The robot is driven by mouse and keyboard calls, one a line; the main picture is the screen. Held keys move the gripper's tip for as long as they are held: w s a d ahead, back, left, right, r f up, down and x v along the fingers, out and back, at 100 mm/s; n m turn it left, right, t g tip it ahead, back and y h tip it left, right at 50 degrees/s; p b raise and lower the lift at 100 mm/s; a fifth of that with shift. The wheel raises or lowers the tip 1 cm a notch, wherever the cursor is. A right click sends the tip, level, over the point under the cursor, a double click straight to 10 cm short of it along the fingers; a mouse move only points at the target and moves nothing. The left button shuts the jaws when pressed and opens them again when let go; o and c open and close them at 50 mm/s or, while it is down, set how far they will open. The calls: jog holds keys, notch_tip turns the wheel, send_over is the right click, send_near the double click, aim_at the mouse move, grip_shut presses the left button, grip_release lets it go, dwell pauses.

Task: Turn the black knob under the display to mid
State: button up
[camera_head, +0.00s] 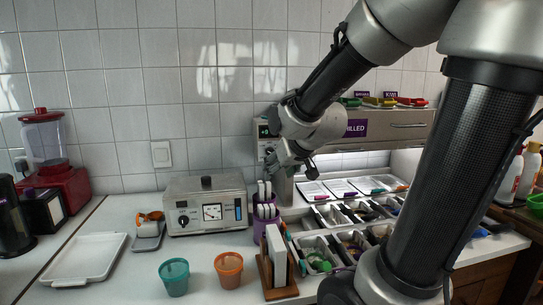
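A small lit display (264,129) is on the grey panel at the left end of the chilled unit, on the back wall. The panel area below it is partly covered by my gripper (281,163), and I cannot clearly make out a knob there. My gripper is in front of this panel, pointing down and left; its fingers are small and dark, so I cannot tell whether they are open or touching anything. A steel box (207,191) stands left of it, with a black knob (183,220) at the lower left of its face, beside a round dial (212,212).
A purple holder (265,228) with white-handled utensils stands below my gripper. Topping trays (316,250) lie to the right. Teal (174,279) and orange (228,271) cups and a wooden holder (266,275) are in front. A white tray (84,259) lies left, near some bare counter.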

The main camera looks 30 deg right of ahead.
jog(key=w+d+f+m+t+h, duration=0.1)
jog(key=w+d+f+t, duration=0.15)
jog(key=w, duration=0.65)
jog(key=m+t+h, duration=0.1)
jog(key=t+h, duration=0.3)
jog(key=t, duration=0.1)
send_near(271, 152)
jog(key=w, duration=0.2)
jog(key=x, duration=0.7)
jog(key=shift+d+f, duration=0.35)
jog(key=shift+d, duration=0.05)
jog(key=shift+c, duration=0.2)
jog(key=c, duration=1)
